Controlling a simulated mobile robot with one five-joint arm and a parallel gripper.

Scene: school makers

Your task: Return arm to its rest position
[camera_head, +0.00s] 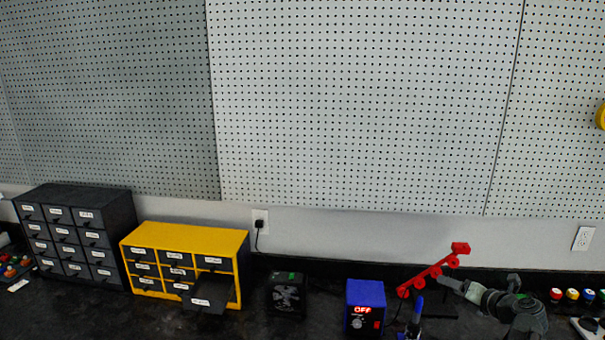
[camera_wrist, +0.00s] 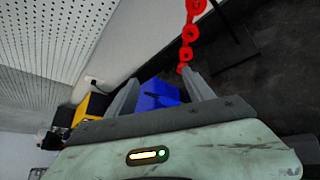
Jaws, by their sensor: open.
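My gripper (camera_head: 452,284) is at the lower right of the head view, above the dark bench, with my arm behind it at the right. In the wrist view my gripper (camera_wrist: 160,77) shows two grey fingers spread apart with nothing between them. The blue box (camera_wrist: 157,95) shows beyond the gap. A red jointed holder (camera_wrist: 190,33) rises beyond the right fingertip. In the head view the red holder (camera_head: 430,273) stands just left of my fingers; I cannot tell whether they touch.
The blue box (camera_head: 365,307) with a lit OFF display and a small black fan unit (camera_head: 287,294) stand left of the arm. A yellow drawer cabinet (camera_head: 190,236) has a lower drawer (camera_head: 208,294) pulled out. Several coloured caps (camera_head: 572,294) line the bench at right. The pegboard wall (camera_head: 360,100) is behind.

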